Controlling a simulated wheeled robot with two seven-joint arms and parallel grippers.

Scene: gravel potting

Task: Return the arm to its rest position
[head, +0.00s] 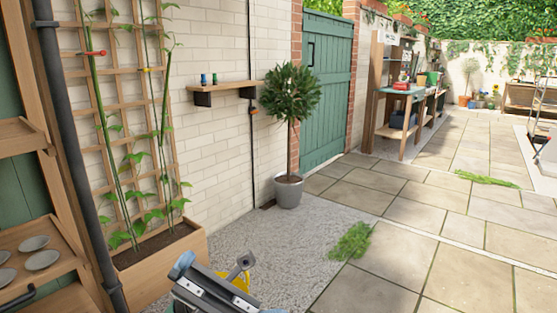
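At the bottom edge a grey and dark mechanical part with blue ends (208,290) shows, cut off by the frame. I cannot tell which part it is. A short grey stub sticks up from it. No gripper fingertips can be made out, and I see nothing held. Something yellow (238,280) shows just behind it, mostly hidden.
A wooden planter (165,262) with a trellis and climbing plants stands at the left, beside shelves with saucers (42,260). Gravel and paving (420,262) lie open to the right.

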